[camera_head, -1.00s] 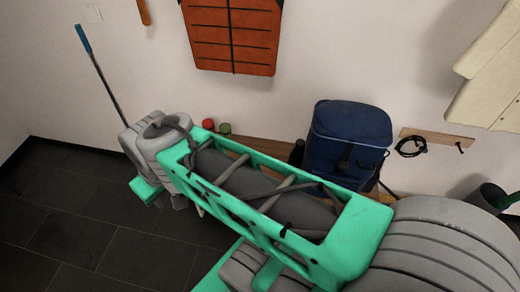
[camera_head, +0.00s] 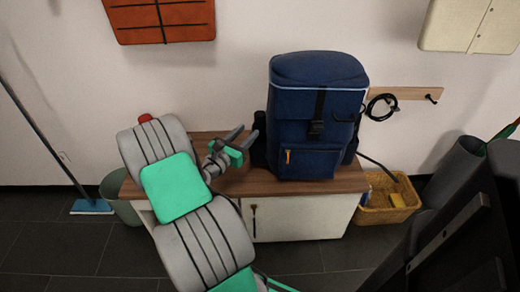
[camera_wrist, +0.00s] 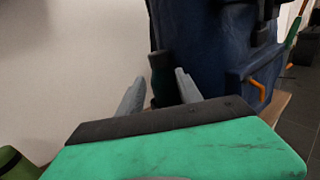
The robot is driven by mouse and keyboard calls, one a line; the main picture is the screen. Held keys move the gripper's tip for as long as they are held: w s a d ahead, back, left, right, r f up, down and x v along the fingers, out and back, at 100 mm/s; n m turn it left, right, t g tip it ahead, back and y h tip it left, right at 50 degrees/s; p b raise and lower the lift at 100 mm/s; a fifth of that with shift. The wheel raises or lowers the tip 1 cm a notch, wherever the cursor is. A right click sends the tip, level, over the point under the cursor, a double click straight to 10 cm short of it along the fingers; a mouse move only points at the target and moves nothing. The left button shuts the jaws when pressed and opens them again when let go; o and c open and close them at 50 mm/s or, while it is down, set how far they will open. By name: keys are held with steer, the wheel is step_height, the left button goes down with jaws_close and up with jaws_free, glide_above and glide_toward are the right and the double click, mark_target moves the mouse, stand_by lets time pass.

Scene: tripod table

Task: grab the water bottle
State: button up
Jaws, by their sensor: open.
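A dark bottle (camera_head: 259,146) stands upright at the left side of the blue backpack (camera_head: 318,115), on the wooden top of a low cabinet. In the wrist view the bottle (camera_wrist: 162,76) looks dark green, and its lower part sits in something black that may be a side pocket. My gripper (camera_head: 244,137) is open and empty, just left of the bottle. In the wrist view the bottle shows between the two grey fingers, beyond them. I cannot tell whether either finger touches it.
The cabinet top (camera_head: 230,184) is partly bare in front of the backpack. A red-topped thing (camera_head: 145,118) is behind my arm, and a green round thing (camera_wrist: 14,164) is at lower left in the wrist view. A wicker basket (camera_head: 388,200) stands right of the cabinet.

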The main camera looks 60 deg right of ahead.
mark_target(256, 122)
steer(key=d, duration=0.2)
steer(key=d+b, duration=0.1)
steer(key=s+d, duration=0.1)
steer(key=d, duration=0.1)
steer(key=shift+d+r+b, duration=0.1)
steer(key=shift+d+b, duration=0.25)
steer(key=shift+b, duration=0.05)
steer(key=shift+d+r, duration=0.15)
steer(key=shift+d, duration=0.15)
steer(key=shift+c, duration=0.4)
steer(key=shift+w, duration=0.1)
jaws_close()
